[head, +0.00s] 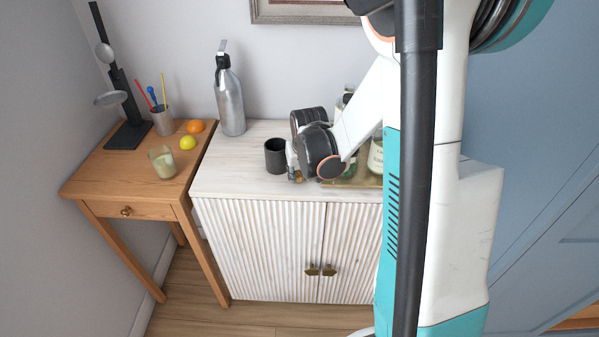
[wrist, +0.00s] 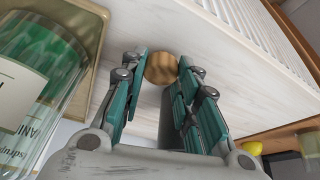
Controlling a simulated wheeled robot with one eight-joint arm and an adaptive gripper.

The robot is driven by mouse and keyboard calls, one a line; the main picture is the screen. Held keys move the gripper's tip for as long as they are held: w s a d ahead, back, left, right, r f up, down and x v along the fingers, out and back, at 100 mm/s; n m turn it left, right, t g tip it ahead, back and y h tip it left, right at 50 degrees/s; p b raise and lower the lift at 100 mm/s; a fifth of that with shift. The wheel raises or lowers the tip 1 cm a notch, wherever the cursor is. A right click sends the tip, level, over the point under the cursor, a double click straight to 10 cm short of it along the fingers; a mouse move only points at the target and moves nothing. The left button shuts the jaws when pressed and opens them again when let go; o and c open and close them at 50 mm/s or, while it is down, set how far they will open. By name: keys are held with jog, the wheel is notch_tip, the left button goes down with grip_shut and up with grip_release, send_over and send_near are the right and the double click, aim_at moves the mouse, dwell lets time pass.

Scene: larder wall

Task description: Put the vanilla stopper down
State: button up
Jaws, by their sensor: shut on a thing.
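My gripper (wrist: 161,70) is shut on the round, light-brown wooden vanilla stopper (wrist: 160,68), held between its teal-backed fingertips over the white cabinet top (wrist: 135,60). I cannot tell whether the stopper touches the surface. In the head view my gripper (head: 295,174) is low over the cabinet top, just right of a dark cup, and the wrist hides much of it. A clear glass jar (wrist: 35,85) with a white label, partly reading "VANI", and green contents is close at the left of the wrist view.
The dark cup (head: 275,155) is close to my gripper's left. A grey metal bottle (head: 229,100) stands at the back. The cabinet top's front left is clear. A wooden side table (head: 125,165) holds a candle, fruit and a pencil cup.

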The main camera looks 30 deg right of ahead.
jog(key=shift+f, duration=0.1)
jog(key=o, duration=0.7)
jog(key=shift+o, duration=0.2)
jog(key=p+v, duration=0.4)
jog(key=v, duration=0.8)
